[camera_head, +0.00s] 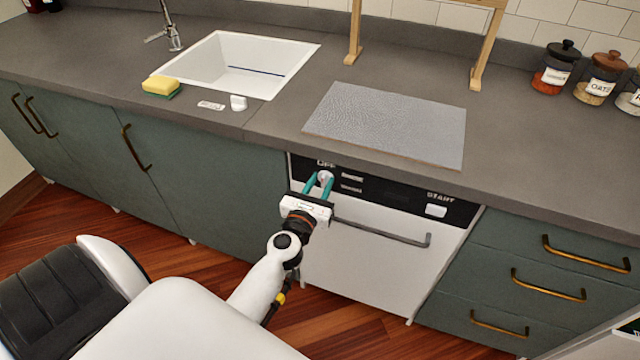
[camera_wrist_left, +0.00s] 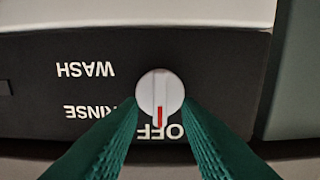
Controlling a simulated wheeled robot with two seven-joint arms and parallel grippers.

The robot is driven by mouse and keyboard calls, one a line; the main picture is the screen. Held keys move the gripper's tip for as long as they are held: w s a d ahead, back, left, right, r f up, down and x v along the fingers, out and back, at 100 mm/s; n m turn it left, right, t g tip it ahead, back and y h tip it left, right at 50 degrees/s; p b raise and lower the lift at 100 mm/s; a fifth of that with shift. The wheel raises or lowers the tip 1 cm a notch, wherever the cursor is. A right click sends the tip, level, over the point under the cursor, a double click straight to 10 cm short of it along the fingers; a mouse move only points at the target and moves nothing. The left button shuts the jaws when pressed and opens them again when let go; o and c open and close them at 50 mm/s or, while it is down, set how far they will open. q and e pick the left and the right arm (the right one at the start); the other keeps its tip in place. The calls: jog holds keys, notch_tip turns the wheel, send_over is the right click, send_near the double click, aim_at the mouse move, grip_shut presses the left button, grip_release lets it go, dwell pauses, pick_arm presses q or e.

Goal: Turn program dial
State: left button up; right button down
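The program dial (camera_head: 325,176) is a small round white knob on the dishwasher's black panel, just below OFF. In the left wrist view the dial (camera_wrist_left: 158,88) shows its red mark towards the OFF lettering, which appears upside down there. My left gripper (camera_head: 320,181) is in front of the dial, its two teal fingers apart. In the left wrist view the fingertips (camera_wrist_left: 160,106) are at either side of the dial's lower edge; I cannot tell whether they touch it. My right gripper is not in view.
The white dishwasher door has a grey bar handle (camera_head: 380,231) below the panel, and a START button (camera_head: 436,211) is at the right. The counter (camera_head: 270,135) overhangs above, with a textured board (camera_head: 390,122) and a sink (camera_head: 240,62). Drawers with brass handles (camera_head: 548,285) are at the right.

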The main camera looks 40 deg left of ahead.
pick_arm(q)
jog(key=shift+c, duration=0.2)
grip_shut()
